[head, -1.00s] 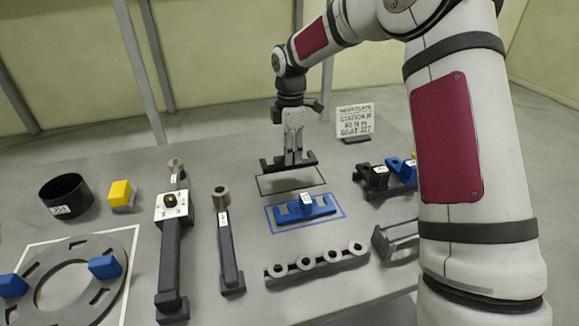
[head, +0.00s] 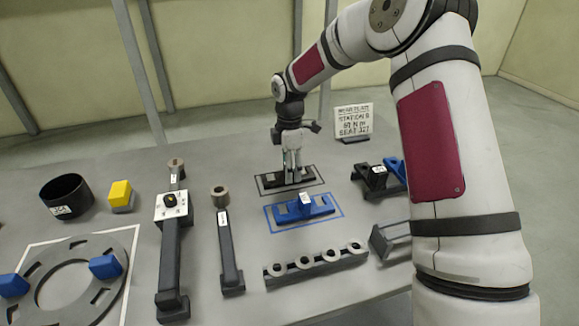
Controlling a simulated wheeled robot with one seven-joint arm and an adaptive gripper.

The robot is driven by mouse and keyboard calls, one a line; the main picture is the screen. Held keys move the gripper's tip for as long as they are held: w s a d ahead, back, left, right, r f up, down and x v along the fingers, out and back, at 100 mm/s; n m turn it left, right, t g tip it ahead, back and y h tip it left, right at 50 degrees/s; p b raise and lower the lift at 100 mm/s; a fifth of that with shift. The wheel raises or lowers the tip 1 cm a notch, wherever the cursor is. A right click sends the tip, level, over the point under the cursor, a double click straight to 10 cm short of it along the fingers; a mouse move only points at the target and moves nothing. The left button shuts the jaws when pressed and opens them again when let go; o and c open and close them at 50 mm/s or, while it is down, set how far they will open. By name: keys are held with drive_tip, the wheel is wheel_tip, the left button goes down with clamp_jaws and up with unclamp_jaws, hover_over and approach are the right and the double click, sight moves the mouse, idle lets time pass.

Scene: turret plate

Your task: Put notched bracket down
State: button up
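The dark notched bracket (head: 272,183) is level inside the black outlined rectangle (head: 318,192) on the table. It looks to be on the table or just above it; I cannot tell which. My gripper (head: 291,172) points straight down, with its fingers closed around the bracket's middle. The fingers hide that middle part. A blue notched bracket (head: 318,209) lies in the blue outlined rectangle (head: 338,221), just in front of the dark one, with a white label on its raised middle.
A sign (head: 352,120) stands behind on the right. Dark and blue parts (head: 374,178) sit to the right. A rail with several rings (head: 317,262) lies in front. Wrench-like tools (head: 230,250), a yellow block (head: 121,193), a black ring (head: 66,195) and a slotted plate (head: 100,290) are left.

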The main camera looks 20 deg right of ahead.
wheel_tip(320, 180, up, 12)
drive_tip(key=b, duration=0.1)
drive_tip(key=s+r+m+t+h, duration=0.1)
drive_tip(key=s+r+m, duration=0.3)
drive_tip(key=s+r, duration=0.45)
drive_tip(key=s+m+t+y, duration=0.1)
drive_tip(key=s+m+t, duration=0.2)
drive_tip(key=s+m, duration=1.1)
drive_tip(key=shift+s+d, duration=0.15)
drive_tip(key=shift+s, duration=7.35)
